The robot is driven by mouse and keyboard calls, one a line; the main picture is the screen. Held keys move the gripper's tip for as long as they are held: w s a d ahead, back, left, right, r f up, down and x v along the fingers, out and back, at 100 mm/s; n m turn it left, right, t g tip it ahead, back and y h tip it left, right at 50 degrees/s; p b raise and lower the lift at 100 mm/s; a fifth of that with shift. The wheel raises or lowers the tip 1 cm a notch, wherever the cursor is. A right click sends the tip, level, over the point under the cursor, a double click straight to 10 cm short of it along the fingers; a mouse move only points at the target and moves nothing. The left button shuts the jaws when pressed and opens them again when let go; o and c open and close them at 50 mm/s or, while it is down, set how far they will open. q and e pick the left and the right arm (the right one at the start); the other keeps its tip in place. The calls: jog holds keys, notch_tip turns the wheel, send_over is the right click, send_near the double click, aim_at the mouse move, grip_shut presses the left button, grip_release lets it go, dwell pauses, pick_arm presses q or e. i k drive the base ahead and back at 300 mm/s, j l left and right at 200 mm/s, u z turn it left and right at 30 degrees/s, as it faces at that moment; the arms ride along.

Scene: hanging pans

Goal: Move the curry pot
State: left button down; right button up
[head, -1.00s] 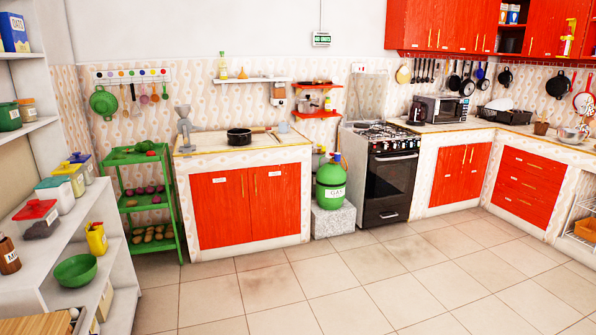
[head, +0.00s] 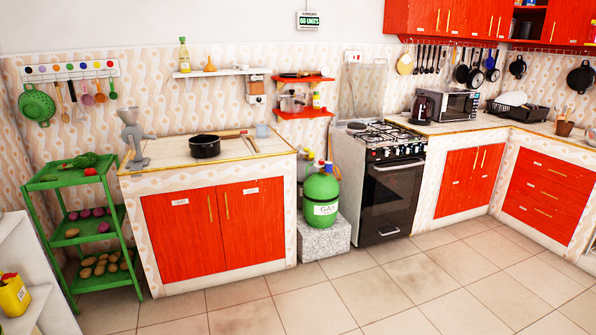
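A second, metallic pot (head: 292,104) sits on the lower red wall shelf. Neither of my grippers is in the head view, and nothing is seen touching the pot.
A grey grinder (head: 132,138) stands left of the pot. A green rack (head: 85,240) with vegetables is at left. A green gas cylinder (head: 321,195) on a stone block and a stove (head: 385,180) stand to the right. The tiled floor (head: 400,285) in front is clear.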

aim_at(202, 147)
jog(key=i, duration=1.8)
